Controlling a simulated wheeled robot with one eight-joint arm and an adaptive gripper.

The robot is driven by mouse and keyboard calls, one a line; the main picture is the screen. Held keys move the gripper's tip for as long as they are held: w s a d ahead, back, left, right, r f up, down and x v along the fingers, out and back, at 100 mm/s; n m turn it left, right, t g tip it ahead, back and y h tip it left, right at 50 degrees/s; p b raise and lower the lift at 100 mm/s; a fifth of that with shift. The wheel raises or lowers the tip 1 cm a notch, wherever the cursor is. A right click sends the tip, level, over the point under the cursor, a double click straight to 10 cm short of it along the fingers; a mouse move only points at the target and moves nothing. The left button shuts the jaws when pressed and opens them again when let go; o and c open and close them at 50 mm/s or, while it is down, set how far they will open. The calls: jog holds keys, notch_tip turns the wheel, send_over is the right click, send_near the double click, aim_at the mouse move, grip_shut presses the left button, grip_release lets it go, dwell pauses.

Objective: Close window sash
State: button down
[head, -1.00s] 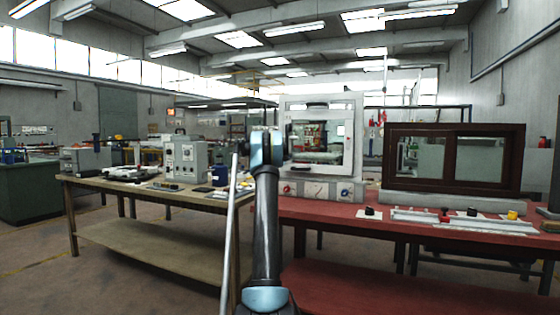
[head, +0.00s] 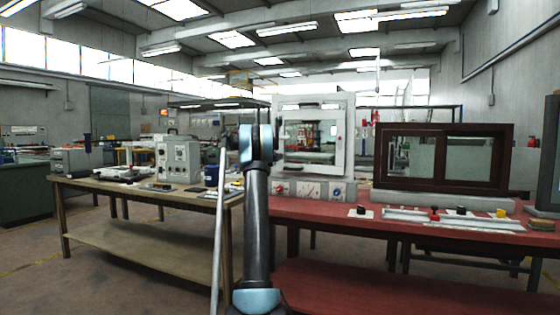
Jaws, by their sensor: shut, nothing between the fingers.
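A white-framed window (head: 348,140) stands upright on the red bench, just right of my arm. A white sash sits inside its frame, and the glass shows the room behind. Whether this sash is fully flush with the frame is too small to tell. A dark brown window (head: 443,129) with two side-by-side panes stands farther right on a grey base. My arm rises in front of the white window's left side. My gripper cannot be made out; it seems hidden behind the arm's upper joint.
The red bench (head: 330,208) carries switches, rails and small knobs along its front. A wooden bench (head: 130,191) with grey instruments and a blue cup (head: 211,175) stands at the left. Open floor lies in front of the wooden bench.

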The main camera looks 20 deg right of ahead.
jog(key=v, duration=0.9)
jog(key=shift+s+a, duration=0.25)
